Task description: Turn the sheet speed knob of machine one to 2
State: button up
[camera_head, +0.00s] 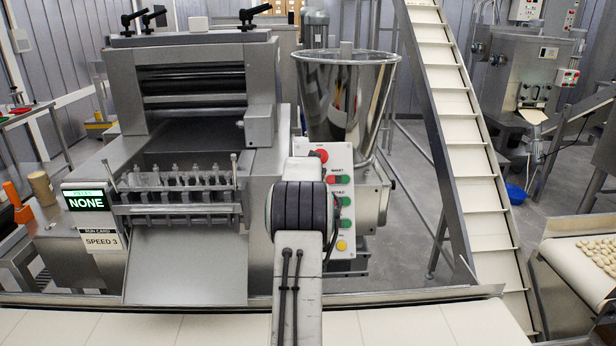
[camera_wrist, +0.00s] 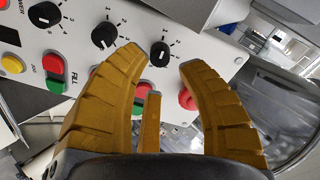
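The control panel (camera_wrist: 205,42) of the machine shows large and tilted in the wrist view. A black knob with a white mark (camera_wrist: 159,54) sits between my fingertips, with numbers around it. Another black knob (camera_wrist: 104,36) is to its left, and a third (camera_wrist: 45,14) is at the upper left. I cannot read which one is the sheet speed knob. In the head view my arm hides the gripper and part of the panel (camera_head: 341,225).
Red (camera_wrist: 187,99) and green (camera_wrist: 140,94) buttons lie between the fingers. A shiny hopper (camera_head: 345,95) stands behind the panel. A display (camera_head: 87,200) reads NONE; the run card (camera_head: 101,241) below reads SPEED 3. A pale conveyor (camera_head: 410,328) crosses the front.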

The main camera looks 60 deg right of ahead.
jog(key=shift+p+x, duration=1.1)
jog(key=shift+x, duration=1.7)
jog(key=shift+o, duration=0.4)
jog(key=shift+a, duration=0.1)
grip_shut()
